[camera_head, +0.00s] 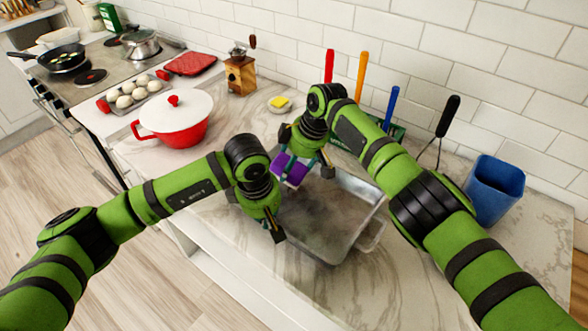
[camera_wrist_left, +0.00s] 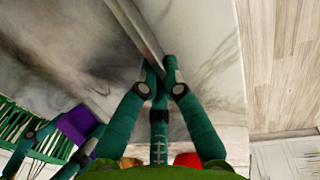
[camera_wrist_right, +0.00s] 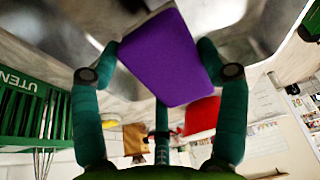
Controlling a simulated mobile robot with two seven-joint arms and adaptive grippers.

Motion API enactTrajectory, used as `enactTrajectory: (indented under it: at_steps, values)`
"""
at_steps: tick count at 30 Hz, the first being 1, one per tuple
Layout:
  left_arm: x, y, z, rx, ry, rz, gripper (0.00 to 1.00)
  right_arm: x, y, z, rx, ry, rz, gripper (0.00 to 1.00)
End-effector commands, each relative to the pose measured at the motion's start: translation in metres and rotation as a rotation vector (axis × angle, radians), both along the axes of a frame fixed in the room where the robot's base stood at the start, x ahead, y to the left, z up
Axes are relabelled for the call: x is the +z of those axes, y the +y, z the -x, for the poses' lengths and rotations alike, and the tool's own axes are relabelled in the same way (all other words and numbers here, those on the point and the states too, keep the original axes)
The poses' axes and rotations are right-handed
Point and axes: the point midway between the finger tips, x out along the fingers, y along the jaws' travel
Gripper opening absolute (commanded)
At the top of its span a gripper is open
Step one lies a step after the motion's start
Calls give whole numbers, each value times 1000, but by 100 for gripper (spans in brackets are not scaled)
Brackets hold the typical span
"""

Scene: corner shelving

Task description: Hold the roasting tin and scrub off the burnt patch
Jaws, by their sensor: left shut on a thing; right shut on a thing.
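The grey metal roasting tin (camera_head: 345,232) lies on the marble counter, with a dark burnt patch (camera_head: 312,208) on its floor. My left gripper (camera_head: 262,220) is at the tin's left side. In the left wrist view its fingers (camera_wrist_left: 160,82) are shut on the tin's wall (camera_wrist_left: 134,30). My right gripper (camera_head: 304,158) is shut on a purple sponge (camera_head: 291,170) over the tin's far left part. The right wrist view shows the sponge (camera_wrist_right: 160,58) between the fingers. Whether the sponge touches the tin floor is unclear.
A green utensil rack (camera_wrist_right: 32,110) with upright coloured handles stands behind my right arm. A blue bin (camera_head: 494,192) is at the right. A red pot (camera_head: 178,120) with a white lid, an egg tray (camera_head: 130,98), a grinder (camera_head: 240,75) and a small yellow-topped item (camera_head: 279,103) stand behind and left.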

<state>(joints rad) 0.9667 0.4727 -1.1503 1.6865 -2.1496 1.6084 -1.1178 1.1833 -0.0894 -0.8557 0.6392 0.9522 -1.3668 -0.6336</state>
Motion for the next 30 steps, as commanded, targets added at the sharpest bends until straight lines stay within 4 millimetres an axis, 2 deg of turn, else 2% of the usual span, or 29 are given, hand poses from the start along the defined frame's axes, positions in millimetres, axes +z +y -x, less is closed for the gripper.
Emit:
enactTrajectory:
  at_steps: [15,30]
  values:
    - [0,0,0,0,-1,0,0,47,0,-1,0,-4,-1,48]
    - [0,0,0,0,-1,-1,0,51,0,-1,-1,-2,0,48]
